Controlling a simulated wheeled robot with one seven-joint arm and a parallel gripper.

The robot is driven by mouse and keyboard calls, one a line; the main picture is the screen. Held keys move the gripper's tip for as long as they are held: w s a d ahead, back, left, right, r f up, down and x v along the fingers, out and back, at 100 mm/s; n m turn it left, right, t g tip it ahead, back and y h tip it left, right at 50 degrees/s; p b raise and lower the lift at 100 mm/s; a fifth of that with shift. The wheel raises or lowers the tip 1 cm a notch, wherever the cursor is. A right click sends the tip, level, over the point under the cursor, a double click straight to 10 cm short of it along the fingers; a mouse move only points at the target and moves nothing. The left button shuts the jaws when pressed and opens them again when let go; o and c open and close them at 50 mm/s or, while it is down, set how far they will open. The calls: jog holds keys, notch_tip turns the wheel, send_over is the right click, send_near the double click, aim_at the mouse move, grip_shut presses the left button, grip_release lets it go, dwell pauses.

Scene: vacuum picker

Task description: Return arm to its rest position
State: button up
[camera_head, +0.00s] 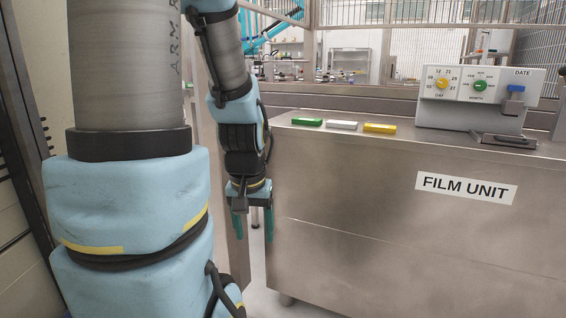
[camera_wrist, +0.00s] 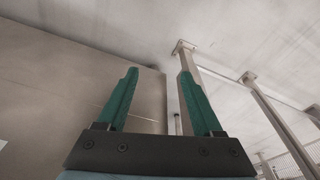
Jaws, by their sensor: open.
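My arm (camera_head: 232,75) hangs down at the left of the head view, its blue and grey links bent so that the gripper points to the floor. My gripper (camera_head: 254,226) is beside the left end of the steel film unit, below its top edge. Its two green fingers are apart with nothing between them. In the wrist view, the gripper (camera_wrist: 157,92) also shows open and empty, with the metal side of a cabinet and the pale floor beyond. I cannot tell the exact gap between the gripper and the cabinet.
The film unit (camera_head: 400,220) fills the right side. On its top lie a green block (camera_head: 307,122), a white block (camera_head: 342,125) and a yellow block (camera_head: 380,128), left of a date dial box (camera_head: 480,98). Metal legs (camera_wrist: 192,75) stand on the floor in the wrist view.

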notch_tip(320, 180, up, 16)
jog(key=s+p, duration=0.1)
jog(key=p, duration=1.5)
jog(key=shift+a+r, duration=0.25)
jog(key=shift+a, duration=0.05)
